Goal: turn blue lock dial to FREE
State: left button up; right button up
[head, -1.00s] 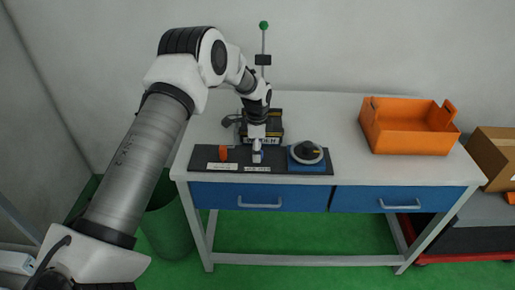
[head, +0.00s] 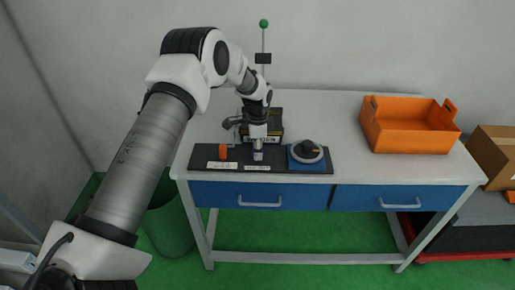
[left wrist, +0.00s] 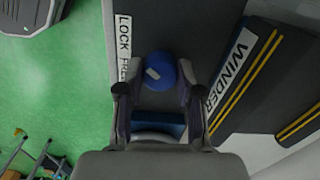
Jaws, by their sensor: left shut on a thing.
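The blue lock dial (left wrist: 163,72) is round and shows in the left wrist view, with a pale mark on its face toward the label side. The white label (left wrist: 124,45) beside it reads LOCK, then FREE, partly covered by my finger. The mark lies near the FREE end; its exact alignment is unclear. My left gripper (left wrist: 158,98) is shut on the dial, one finger at each side. In the head view my left gripper (head: 258,155) points down at the dark panel (head: 288,170) and hides the dial. My right gripper is not in view.
An orange knob (head: 223,152) stands left on the panel, and a black knob on a blue plate (head: 293,164) stands right. The black winder box (head: 275,127) is close behind. An orange crate (head: 405,142) sits at the right; the tabletop between is clear.

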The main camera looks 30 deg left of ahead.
pick_arm(q)
jog(key=n+p, duration=0.1)
jog(key=n, duration=0.3)
jog(key=n+p, duration=0.1)
jog(key=n, duration=0.3)
jog(key=shift+n+p, duration=0.3)
jog(key=shift+p, duration=0.1)
jog(key=n+p, duration=0.1)
jog(key=n, duration=0.3)
jog(key=shift+n, duration=0.3)
jog(key=shift+n+p, duration=0.45)
jog(key=shift+n, duration=1.35)
jog(key=shift+f, duration=0.1)
jog(key=o, duration=1.2)
jog(key=shift+c, duration=0.2)
